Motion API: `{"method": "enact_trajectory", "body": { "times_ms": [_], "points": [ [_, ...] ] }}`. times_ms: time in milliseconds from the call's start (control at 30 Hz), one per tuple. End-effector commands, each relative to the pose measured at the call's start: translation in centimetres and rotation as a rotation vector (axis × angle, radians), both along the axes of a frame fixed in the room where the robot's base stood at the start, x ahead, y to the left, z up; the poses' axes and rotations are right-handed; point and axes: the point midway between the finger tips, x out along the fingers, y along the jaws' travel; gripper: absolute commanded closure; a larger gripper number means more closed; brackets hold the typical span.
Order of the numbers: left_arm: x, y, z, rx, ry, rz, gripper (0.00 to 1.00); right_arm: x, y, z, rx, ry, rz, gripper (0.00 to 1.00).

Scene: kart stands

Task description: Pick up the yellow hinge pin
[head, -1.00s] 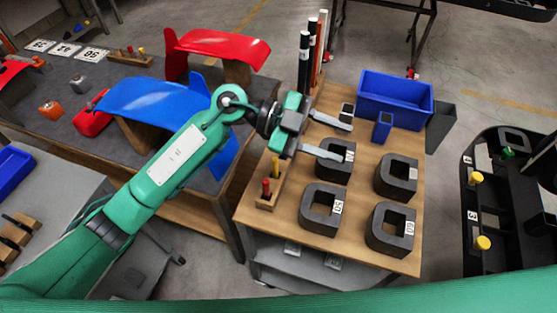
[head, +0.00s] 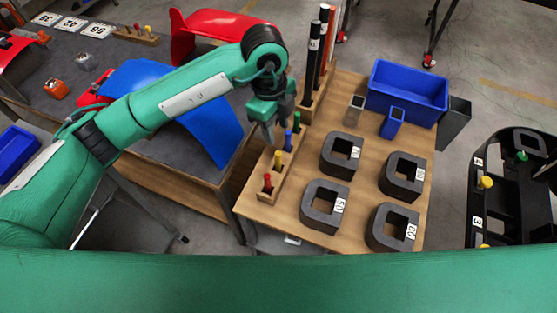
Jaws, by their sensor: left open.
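The yellow hinge pin (head: 277,158) stands upright in a small wooden rack (head: 256,190) at the left edge of the wooden table. A red pin (head: 267,182) stands in front of it. A blue pin (head: 288,141) and a green pin (head: 296,122) stand behind it. My left gripper (head: 273,134) is open and points down, above and just behind the yellow pin in the picture, close to the blue pin. Its jaws are partly hidden by its own body, and I see nothing held. My right gripper is not in view.
Several dark square blocks (head: 341,155) fill the table's middle and right. A blue bin (head: 408,90) and tall tubes (head: 313,55) stand at the back. A blue curved panel (head: 215,125) lies on the left bench. A black rack (head: 510,190) stands at right.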

Motion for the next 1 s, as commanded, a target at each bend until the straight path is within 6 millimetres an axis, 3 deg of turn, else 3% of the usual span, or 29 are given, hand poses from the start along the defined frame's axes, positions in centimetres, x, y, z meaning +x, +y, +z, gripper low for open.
{"method": "enact_trajectory", "body": {
  "times_ms": [133, 300, 700, 967, 1000],
  "points": [
    [-0.2, -0.3, -2.2, -0.001, 0.002, -0.001, 0.58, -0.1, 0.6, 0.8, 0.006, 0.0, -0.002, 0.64],
    [-0.3, -0.3, -3.4, -0.002, 0.001, -0.002, 0.58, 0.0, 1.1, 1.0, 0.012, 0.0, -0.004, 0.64],
    [-0.7, -0.2, -8.1, -0.002, 0.002, -0.003, 0.58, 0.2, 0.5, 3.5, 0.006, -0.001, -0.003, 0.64],
    [-0.7, -0.3, -8.6, -0.003, -0.001, -0.003, 0.58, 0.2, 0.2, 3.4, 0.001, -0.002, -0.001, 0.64],
    [-0.7, -0.3, -8.6, -0.003, -0.001, -0.004, 0.62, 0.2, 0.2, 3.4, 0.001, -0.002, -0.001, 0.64]
  ]
}}
